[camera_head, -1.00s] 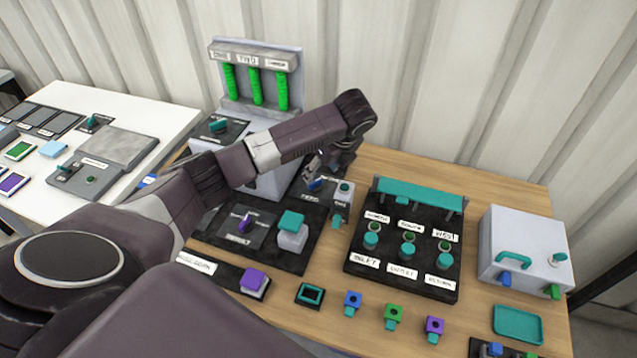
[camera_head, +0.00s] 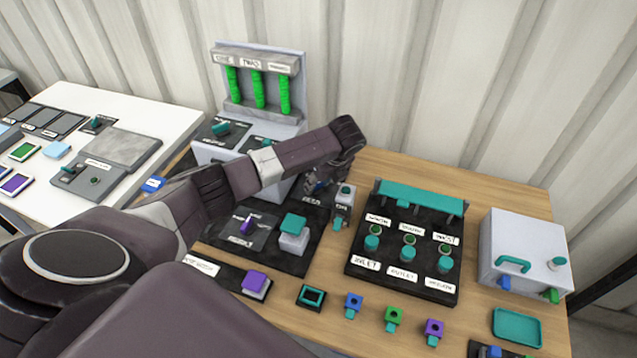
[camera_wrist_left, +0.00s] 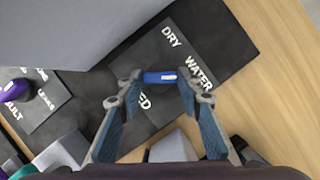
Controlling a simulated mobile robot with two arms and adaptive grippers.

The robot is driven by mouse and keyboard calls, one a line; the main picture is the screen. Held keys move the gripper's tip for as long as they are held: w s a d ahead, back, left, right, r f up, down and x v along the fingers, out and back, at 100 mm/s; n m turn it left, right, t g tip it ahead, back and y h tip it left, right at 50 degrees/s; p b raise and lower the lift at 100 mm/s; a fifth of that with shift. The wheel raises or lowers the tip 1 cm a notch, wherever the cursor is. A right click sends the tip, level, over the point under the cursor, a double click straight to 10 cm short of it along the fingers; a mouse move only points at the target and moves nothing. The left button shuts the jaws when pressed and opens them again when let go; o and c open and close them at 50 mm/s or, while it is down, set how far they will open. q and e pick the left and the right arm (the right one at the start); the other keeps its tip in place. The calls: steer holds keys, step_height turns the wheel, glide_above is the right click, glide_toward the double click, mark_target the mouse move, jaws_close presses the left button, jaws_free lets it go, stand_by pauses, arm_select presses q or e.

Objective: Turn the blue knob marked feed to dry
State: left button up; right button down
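The blue knob (camera_wrist_left: 160,77) sits on a dark plate (camera_wrist_left: 150,55) in the left wrist view. It lies crosswise, with a pale mark near its right end. The word DRY is above it, WATER is to its right, and the FEED label below it is partly hidden by my left gripper. My left gripper (camera_wrist_left: 160,84) is open, with one finger on each side of the knob; I cannot tell whether either touches it. In the head view, my left gripper (camera_head: 317,184) points down at the plate, and the knob is largely hidden there. My right gripper is not in view.
A grey machine with green tubes (camera_head: 258,88) stands behind. A purple knob (camera_head: 248,224) and a teal-topped block (camera_head: 293,230) are near the gripper. A small post (camera_head: 343,198) stands close at its right. A black valve panel (camera_head: 405,290) is further right.

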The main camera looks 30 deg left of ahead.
arm_select(q)
steer(key=c, duration=0.5)
steer(key=shift+c, duration=0.2)
